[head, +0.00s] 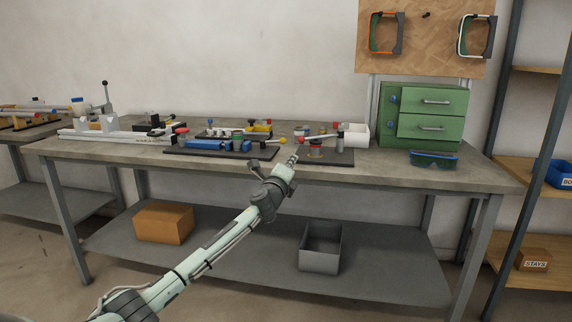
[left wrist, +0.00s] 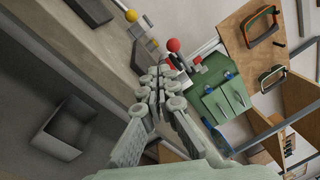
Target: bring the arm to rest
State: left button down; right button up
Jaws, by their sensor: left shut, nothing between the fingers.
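My left arm (head: 215,250) reaches up from the lower left in the head view. Its gripper (head: 292,160) is at the front edge of the workbench (head: 400,172), in front of the dark jig plates. The fingers also show in the left wrist view (left wrist: 158,88), close together with nothing between them. A dark plate (head: 335,160) with a red-topped post lies just beyond the gripper. I cannot tell whether the fingertips touch anything. My right gripper does not show.
Another jig plate with a blue clamp (head: 203,144) lies left of the gripper. A grey bin (head: 320,255) and a cardboard box (head: 163,222) sit on the lower shelf. Open floor lies in front.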

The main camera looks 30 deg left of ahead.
pick_arm(q)
jog(key=s+d+f+n+g, duration=0.35)
jog(key=s+f, duration=0.35)
jog(key=f, duration=0.3)
jog(key=s+d+f+n+g, duration=0.2)
jog(key=s+f+n, duration=0.2)
jog(key=s+f, duration=0.4)
jog(key=s+d+f+n+g, duration=0.25)
jog(key=s+f, duration=0.35)
jog(key=f, duration=0.5)
jog(key=s+d+f+n+g+h, duration=0.1)
jog(key=s+d+f+n+g, duration=0.1)
jog(key=s, duration=0.7)
jog(key=s+d+f+n+g+h, duration=0.1)
jog(key=s+d+f+n+g, duration=0.2)
jog(key=s+f, duration=0.3)
jog(key=s+d+f+n+g+h, duration=0.1)
jog(key=s+d+f+n+g, duration=0.1)
jog(key=s, duration=1.1)
notch_tip(320, 180, down, 3)
jog(key=shift+s+d+n+g+h, duration=0.25)
jog(key=shift+d+n, duration=0.55)
jog(key=shift+d, duration=0.4)
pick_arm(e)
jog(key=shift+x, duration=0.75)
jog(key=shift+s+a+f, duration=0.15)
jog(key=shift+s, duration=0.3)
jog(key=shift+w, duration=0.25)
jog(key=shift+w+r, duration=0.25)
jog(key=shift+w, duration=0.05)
